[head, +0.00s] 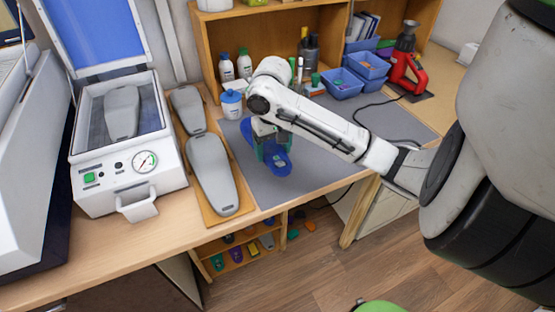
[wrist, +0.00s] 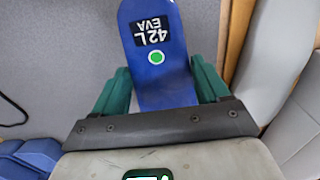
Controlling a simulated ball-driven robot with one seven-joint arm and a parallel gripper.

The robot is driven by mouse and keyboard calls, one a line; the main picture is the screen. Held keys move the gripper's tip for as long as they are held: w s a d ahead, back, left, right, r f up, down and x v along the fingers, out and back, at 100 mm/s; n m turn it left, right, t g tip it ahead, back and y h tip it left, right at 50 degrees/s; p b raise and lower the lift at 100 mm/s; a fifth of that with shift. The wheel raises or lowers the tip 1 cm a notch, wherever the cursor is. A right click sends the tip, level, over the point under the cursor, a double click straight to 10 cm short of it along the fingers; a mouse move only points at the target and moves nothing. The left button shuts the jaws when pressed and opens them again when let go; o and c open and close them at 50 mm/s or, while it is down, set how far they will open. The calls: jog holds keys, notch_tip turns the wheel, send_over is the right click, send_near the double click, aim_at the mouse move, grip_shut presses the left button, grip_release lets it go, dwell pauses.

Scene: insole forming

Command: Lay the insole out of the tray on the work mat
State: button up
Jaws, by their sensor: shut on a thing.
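The insole (head: 279,165) is blue. It shows large in the wrist view (wrist: 152,30), with a black "42L EVA" label and a green dot. My gripper (wrist: 162,85) has green fingers on both sides of the insole and is shut on it. In the head view my gripper (head: 268,148) points down over the left part of the grey work mat (head: 335,170), and the arm and hand cover part of the insole. I cannot tell whether the insole touches the mat or hangs just above it. No tray can be made out for certain.
A wooden board with grey foot forms (head: 211,172) lies left of the mat. A press (head: 125,165) with its lid up stands farther left. A blue-lidded jar (head: 231,104), blue bins (head: 342,84) and a red tool (head: 405,68) stand behind. The mat's right part is mostly clear.

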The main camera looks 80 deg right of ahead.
jog(key=shift+s+d+f, duration=0.25)
jog(key=shift+d+f, duration=0.25)
jog(key=shift+f, duration=0.05)
jog(key=shift+s+d+f+p, duration=0.1)
jog(key=shift+d+f+p, duration=0.15)
jog(key=shift+f, duration=0.8)
jog(key=shift+s+d+f+p, duration=0.15)
jog(key=shift+f+p, duration=0.1)
jog(key=shift+f, duration=0.75)
jog(key=shift+f, duration=0.15)
jog(key=o, duration=1)
notch_tip(320, 180, up, 12)
jog(key=shift+w+r, duration=0.1)
jog(key=shift+r, duration=0.1)
